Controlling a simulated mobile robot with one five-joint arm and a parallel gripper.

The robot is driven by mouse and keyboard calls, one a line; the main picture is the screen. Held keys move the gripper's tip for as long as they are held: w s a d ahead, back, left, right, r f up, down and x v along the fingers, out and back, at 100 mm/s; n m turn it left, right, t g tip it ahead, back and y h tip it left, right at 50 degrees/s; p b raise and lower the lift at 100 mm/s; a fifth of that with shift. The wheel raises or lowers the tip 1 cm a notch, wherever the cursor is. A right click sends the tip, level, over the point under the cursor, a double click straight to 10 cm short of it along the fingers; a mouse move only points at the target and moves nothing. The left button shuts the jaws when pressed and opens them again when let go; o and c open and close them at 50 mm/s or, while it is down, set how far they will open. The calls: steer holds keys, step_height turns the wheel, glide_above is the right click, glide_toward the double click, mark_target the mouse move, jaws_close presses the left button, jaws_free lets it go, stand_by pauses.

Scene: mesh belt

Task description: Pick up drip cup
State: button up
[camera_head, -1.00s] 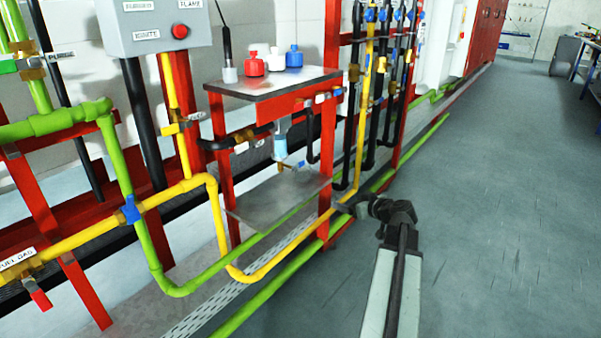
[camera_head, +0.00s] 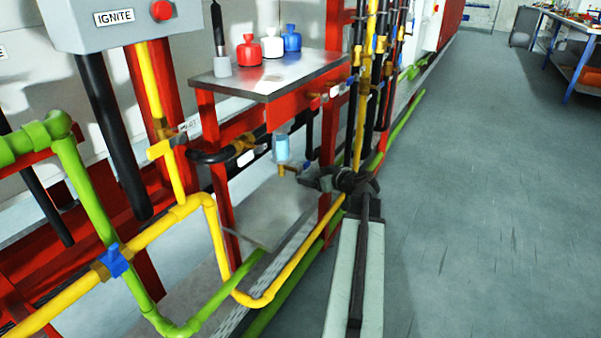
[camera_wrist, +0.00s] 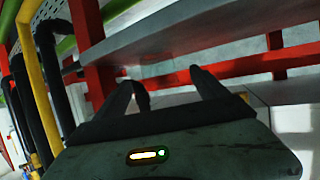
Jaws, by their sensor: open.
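I cannot pick out a drip cup with certainty. A pale blue, clear cup-like bowl (camera_head: 281,147) hangs under the black pipe below the stand's top in the head view, with a small brass and blue fitting beneath it. A small grey cup (camera_head: 221,67) holding a black rod stands on the stand's top. My gripper (camera_head: 303,180) is at the stand's right side, between top and lower shelf, a little below and right of the blue bowl.
The red stand has a metal top (camera_head: 268,80) with red, white and blue bottles, and a grey lower shelf (camera_head: 270,214). Its red legs, yellow pipe (camera_head: 268,298) and green pipes stand close to my arm. Open floor (camera_head: 480,190) lies to the right.

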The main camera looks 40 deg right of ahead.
steer(key=b+x, duration=0.1)
steer(key=x, duration=0.3)
steer(key=b+x, duration=0.2)
steer(key=x, duration=0.1)
steer(key=shift+w+d+f, duration=0.25)
steer(key=shift+r, duration=0.1)
steer(key=c, duration=1.4)
